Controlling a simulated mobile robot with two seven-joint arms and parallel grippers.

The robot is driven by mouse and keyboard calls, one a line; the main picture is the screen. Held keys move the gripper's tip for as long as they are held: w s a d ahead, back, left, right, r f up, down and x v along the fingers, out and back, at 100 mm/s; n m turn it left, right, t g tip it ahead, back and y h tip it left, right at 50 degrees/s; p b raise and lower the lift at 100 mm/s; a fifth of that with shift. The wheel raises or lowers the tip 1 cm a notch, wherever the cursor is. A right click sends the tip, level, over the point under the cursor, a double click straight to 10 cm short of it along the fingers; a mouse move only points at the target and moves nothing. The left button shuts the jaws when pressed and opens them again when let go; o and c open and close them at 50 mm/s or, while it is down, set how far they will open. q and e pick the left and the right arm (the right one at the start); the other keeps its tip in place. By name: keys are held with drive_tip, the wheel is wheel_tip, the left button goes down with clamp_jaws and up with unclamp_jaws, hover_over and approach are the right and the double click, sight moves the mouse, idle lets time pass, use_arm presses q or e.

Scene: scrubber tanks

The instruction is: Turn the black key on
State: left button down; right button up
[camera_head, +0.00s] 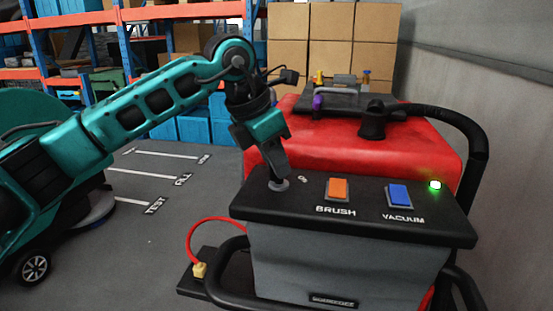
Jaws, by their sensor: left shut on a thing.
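My left gripper (278,173) points down onto the left end of the black control panel (350,232). It is shut on the black key, at the round grey key switch (279,185). The key is mostly hidden by the fingers, so its turn angle cannot be told. A small light mark sits just right of the switch. A green light (435,185) glows at the panel's right end. My right gripper is not in view.
An orange BRUSH switch (337,188) and a blue VACUUM switch (399,196) sit right of the key. The red scrubber tank (400,150) rises behind the panel, with a black hose (473,150) at right. Shelves and cardboard boxes (377,22) stand behind.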

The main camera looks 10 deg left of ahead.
use_arm(q)
drive_tip(key=shift+a+f+m+g+p, duration=0.15)
drive_tip(key=shift+m+g+p, duration=0.3)
drive_tip(key=shift+m, duration=0.75)
drive_tip(key=shift+f, duration=0.15)
drive_tip(key=c, duration=1.3)
unclamp_jaws()
drive_tip(key=shift+o, duration=0.8)
drive_tip(key=shift+r, duration=0.2)
drive_tip(key=v, duration=1.2)
drive_tip(key=shift+a+r, duration=0.3)
drive_tip(key=shift+f, duration=0.1)
